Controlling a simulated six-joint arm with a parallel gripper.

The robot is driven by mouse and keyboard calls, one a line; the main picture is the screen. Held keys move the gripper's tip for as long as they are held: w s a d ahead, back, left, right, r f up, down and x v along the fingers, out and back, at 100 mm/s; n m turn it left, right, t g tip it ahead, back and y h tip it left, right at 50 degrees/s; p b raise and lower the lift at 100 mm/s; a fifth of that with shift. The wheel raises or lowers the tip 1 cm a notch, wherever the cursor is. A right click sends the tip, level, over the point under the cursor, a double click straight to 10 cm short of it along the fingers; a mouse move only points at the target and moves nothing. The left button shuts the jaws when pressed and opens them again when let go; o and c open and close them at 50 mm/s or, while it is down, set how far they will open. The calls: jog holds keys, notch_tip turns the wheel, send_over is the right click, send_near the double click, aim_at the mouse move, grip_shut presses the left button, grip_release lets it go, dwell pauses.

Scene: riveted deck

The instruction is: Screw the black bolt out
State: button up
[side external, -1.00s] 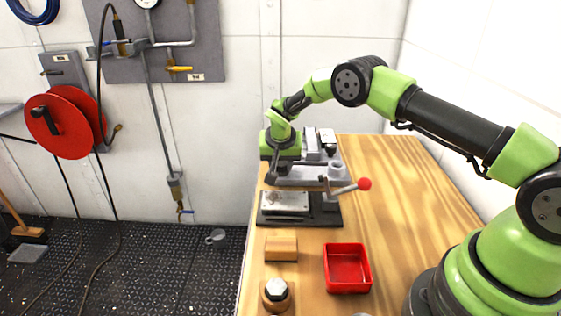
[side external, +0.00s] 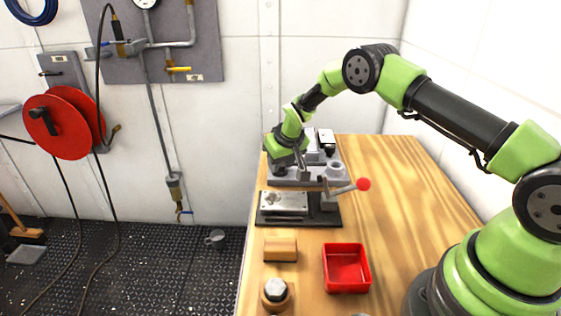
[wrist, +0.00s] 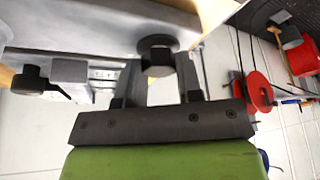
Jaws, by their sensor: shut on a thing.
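The black bolt (wrist: 157,51) shows in the wrist view as a dark round head with a wider disc behind it, against a pale grey metal part (wrist: 105,25). My gripper (wrist: 158,66) has one finger on each side of the bolt head and is shut on it. In the side external view my gripper (side external: 302,172) is low and tilted at the grey metal fixture (side external: 328,180) at the back of the bench. The bolt cannot be made out there. How far the bolt sits in its hole cannot be told.
A clamp with a red-ball lever (side external: 363,184) stands just in front of the fixture. Nearer are a wooden block (side external: 281,255), an open red tray (side external: 346,285) and a hex-headed piece in a round wooden holder (side external: 276,290). The bench's right side is clear.

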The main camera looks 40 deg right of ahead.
dwell(0.3)
jog(key=o, duration=0.9)
jog(key=shift+o, duration=0.2)
jog(key=v, duration=0.9)
jog(key=shift+s+r, duration=0.15)
jog(key=shift+r, duration=0.25)
